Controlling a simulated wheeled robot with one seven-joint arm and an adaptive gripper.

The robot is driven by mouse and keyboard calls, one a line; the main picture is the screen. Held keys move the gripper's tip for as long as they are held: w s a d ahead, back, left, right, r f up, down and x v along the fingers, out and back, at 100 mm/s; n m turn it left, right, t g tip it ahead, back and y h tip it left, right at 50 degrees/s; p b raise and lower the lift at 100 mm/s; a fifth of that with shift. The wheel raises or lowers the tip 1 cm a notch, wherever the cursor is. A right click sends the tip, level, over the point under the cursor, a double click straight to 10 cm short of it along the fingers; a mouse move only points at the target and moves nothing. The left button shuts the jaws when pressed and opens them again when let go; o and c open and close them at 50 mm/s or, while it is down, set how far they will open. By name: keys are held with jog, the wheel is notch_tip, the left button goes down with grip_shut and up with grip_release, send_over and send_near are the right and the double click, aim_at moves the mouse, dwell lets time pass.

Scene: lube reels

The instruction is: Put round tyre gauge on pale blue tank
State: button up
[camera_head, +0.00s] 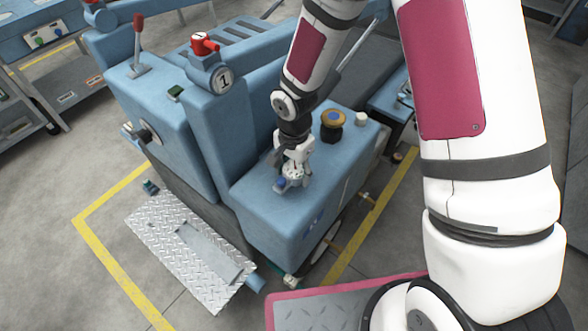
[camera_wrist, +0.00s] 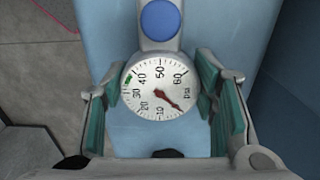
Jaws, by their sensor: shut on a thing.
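The round tyre gauge (camera_wrist: 155,86) has a white dial marked psi, a red needle and a grey body with a blue round button. In the wrist view it sits between my gripper's green-padded fingers, with its dial facing the camera. My gripper (camera_head: 291,178) is shut on the gauge in the head view, over the near part of the pale blue tank's flat top (camera_head: 262,205). The gauge's blue button (camera_head: 281,183) shows beside the fingers, at or just above the top; I cannot tell whether it touches. The tank's top also shows below the gauge in the wrist view (camera_wrist: 105,45).
A dark filler neck with an orange-and-blue cap (camera_head: 332,119) and a small white cap (camera_head: 361,118) stand farther back on the tank top. A taller blue housing (camera_head: 230,130) rises to the left. A tread plate (camera_head: 190,250) lies in front.

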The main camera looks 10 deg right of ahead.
jog(key=o, duration=1.4)
jog(key=shift+o, duration=0.2)
notch_tip(320, 180, up, 12)
jog(key=shift+r+b, duration=0.2)
jog(key=shift+b, duration=0.1)
notch_tip(320, 180, up, 8)
jog(key=n+t, duration=0.2)
send_over(294, 170)
jog(key=s+d, duration=0.2)
jog(key=d, duration=0.3)
jog(key=s+d+r+n+t, duration=0.1)
jog(key=s+d+r+n, duration=0.2)
jog(key=s+r, duration=0.4)
jog(key=s+d+r+n+t, duration=0.2)
jog(key=s+d+r+n, duration=0.2)
jog(key=s+r, duration=0.3)
jog(key=shift+s+d+r, duration=0.25)
jog(key=shift+s+d, duration=0.35)
jog(key=shift+s, duration=0.35)
